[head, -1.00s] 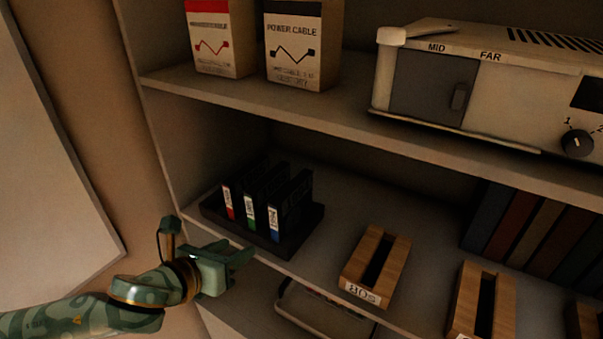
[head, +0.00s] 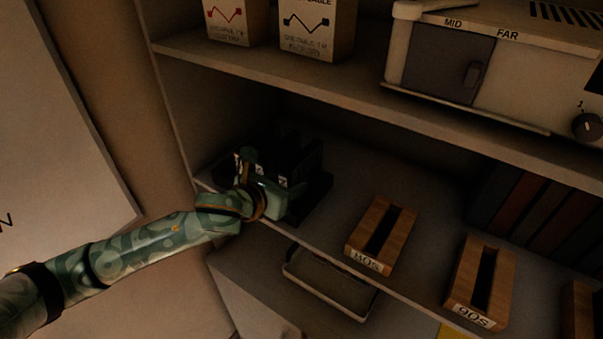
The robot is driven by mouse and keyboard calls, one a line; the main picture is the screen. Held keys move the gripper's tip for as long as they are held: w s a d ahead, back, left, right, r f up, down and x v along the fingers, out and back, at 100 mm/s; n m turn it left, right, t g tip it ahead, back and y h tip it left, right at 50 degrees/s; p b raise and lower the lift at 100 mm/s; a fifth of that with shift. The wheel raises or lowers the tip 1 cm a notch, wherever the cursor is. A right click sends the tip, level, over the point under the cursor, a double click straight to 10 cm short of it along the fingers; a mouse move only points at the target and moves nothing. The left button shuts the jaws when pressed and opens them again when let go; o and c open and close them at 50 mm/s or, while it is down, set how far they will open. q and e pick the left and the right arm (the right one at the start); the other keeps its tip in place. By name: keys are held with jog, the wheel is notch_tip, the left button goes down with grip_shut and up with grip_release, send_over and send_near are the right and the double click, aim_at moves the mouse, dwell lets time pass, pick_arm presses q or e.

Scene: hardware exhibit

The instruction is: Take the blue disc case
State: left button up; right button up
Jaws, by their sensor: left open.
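The blue disc case (head: 308,162) is the rightmost of three dark upright cases in a black tray (head: 318,193) on the middle shelf. My left gripper (head: 285,188) is open and in front of the cases, covering their lower fronts and most of their coloured labels. The blue label cannot be made out behind it. I cannot tell whether the fingers touch or straddle the case. My right gripper is not in view.
Wooden holders marked 80s (head: 374,262) and 90s (head: 478,311) stand to the right on the same shelf. Dark books (head: 535,210) stand at the far right. The upper shelf (head: 300,84) runs above the cases, with cable boxes and a device on it.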

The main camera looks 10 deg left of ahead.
aim_at(302, 176)
pick_arm(q)
jog(key=x, duration=0.3)
jog(key=shift+s+r, duration=0.1)
jog(key=shift+s, duration=0.05)
jog(key=shift+c, duration=0.4)
grip_shut()
jog(key=shift+r, duration=0.1)
